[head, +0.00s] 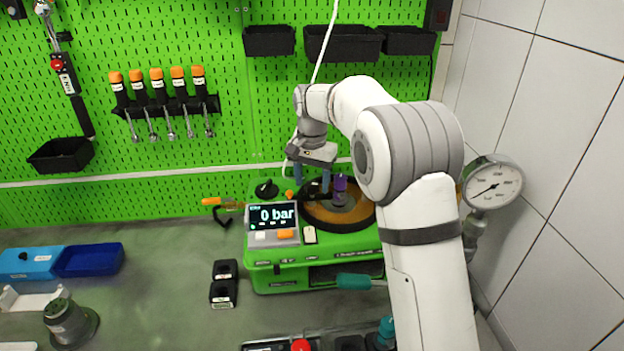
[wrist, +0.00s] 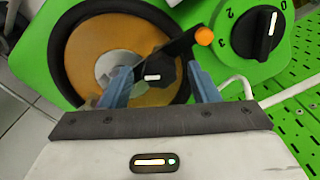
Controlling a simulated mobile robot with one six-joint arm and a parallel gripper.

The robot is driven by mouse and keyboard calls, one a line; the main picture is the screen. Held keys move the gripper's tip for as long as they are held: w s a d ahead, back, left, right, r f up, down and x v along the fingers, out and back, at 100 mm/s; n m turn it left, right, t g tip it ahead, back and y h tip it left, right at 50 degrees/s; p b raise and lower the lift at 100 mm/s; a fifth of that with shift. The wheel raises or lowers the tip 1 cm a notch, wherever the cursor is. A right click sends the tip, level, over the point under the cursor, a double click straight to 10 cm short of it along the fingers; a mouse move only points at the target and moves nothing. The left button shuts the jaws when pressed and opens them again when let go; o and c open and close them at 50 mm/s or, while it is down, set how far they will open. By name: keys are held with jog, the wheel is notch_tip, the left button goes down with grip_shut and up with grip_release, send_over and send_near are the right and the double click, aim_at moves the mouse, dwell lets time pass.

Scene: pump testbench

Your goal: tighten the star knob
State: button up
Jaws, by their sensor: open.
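A dark knob with a white mark (wrist: 152,76) shows in the wrist view at the edge of a round brown and grey disc; I take it for the star knob. A black arm with an orange end (wrist: 204,37) runs from beside it to the upper right. My gripper (wrist: 160,82) is open, with one blue-grey finger on each side of the knob. I cannot tell whether the fingers touch it. In the head view my gripper (head: 311,179) points down over the left part of the disc (head: 358,214). The knob is hard to make out there.
The green pump bench (head: 275,277) carries a display reading 0 bar (head: 272,215) and a black dial (head: 266,188). A purple fitting (head: 340,188) stands on the disc. A pressure gauge (head: 492,183) is at the right, near the tiled wall. A green pegboard (head: 220,150) stands behind.

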aim_at(312, 183)
jog(key=shift+r+b, duration=0.5)
jog(key=shift+r, duration=3.4)
jog(key=s+d+r+t, duration=0.1)
jog(key=s+d+r, duration=0.2)
jog(key=s+d, duration=0.5)
jog(key=s+d+f+n, duration=0.1)
jog(key=s+d+f, duration=0.2)
jog(key=s, duration=0.5)
jog(key=s+d+f+n+t+b, duration=0.1)
jog(key=s+d+f, duration=0.3)
jog(key=s, duration=0.5)
jog(key=s+d+f+n+t+b, duration=0.1)
jog(key=s+d+f, duration=0.2)
jog(key=s+d, duration=0.2)
jog(key=s, duration=0.3)
jog(key=shift+s+f+n, duration=0.35)
jog(key=shift+s+n, duration=0.05)
